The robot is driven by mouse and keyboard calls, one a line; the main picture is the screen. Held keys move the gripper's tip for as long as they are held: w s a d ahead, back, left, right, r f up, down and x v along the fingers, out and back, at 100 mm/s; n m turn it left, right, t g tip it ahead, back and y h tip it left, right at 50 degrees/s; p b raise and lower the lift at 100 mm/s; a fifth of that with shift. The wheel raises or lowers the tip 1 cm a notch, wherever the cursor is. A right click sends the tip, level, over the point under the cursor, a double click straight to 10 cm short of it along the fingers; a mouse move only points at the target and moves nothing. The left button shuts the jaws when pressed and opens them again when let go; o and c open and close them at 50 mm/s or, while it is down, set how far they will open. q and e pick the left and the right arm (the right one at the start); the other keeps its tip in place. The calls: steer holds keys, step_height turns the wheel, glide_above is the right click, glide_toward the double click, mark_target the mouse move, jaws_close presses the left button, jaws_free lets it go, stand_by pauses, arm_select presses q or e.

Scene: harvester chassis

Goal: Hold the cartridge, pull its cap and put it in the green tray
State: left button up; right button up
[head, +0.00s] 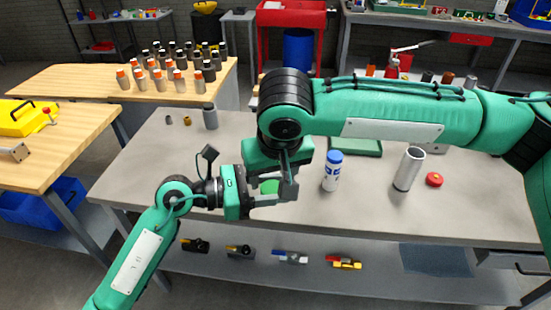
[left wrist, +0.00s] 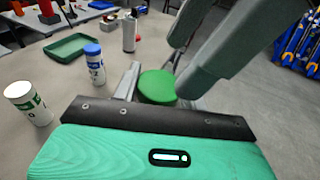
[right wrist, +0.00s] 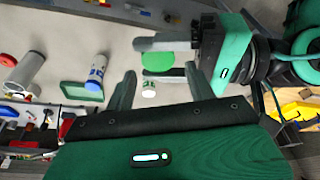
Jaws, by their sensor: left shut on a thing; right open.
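A blue-capped white bottle (head: 333,172), a grey cylinder (head: 409,170) and a red cap (head: 434,180) stand or lie to the right.

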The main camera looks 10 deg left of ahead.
mark_target(270, 188)
steer(key=shift+x, duration=2.1)
steer(key=c, duration=0.7)
arm_select(q)
steer(key=o, duration=1.1)
steer(key=shift+o, duration=0.4)
